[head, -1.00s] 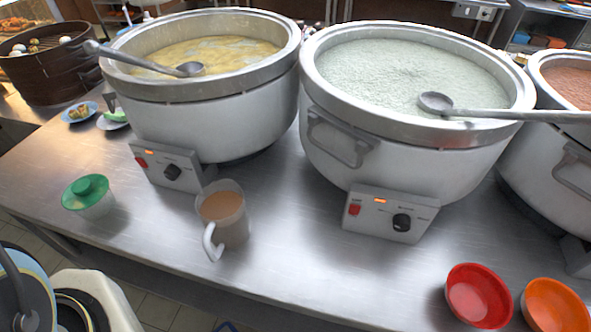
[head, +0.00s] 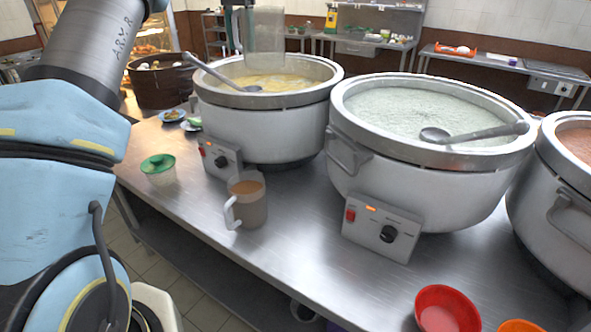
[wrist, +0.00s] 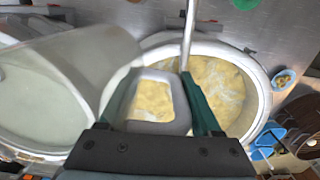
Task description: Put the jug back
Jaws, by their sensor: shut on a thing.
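A clear jug (head: 266,32) hangs in the air at the top of the head view, in line with the back of the left stockpot. It looks empty and roughly upright, its top cut off by the frame edge. In the wrist view its body (wrist: 85,65) is at the left. My gripper (wrist: 159,78) is shut on the jug's pale loop handle, between two green fingers. The left stockpot (head: 262,130) holds yellow congee with a ladle in it and shows below the gripper in the wrist view. A second jug (head: 250,212) with brown liquid stands on the steel counter.
The middle stockpot (head: 428,180) holds pale congee and a ladle; another pot (head: 562,190) stands right. A red bowl (head: 446,308) is in front. Bare counter (head: 300,235) lies between.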

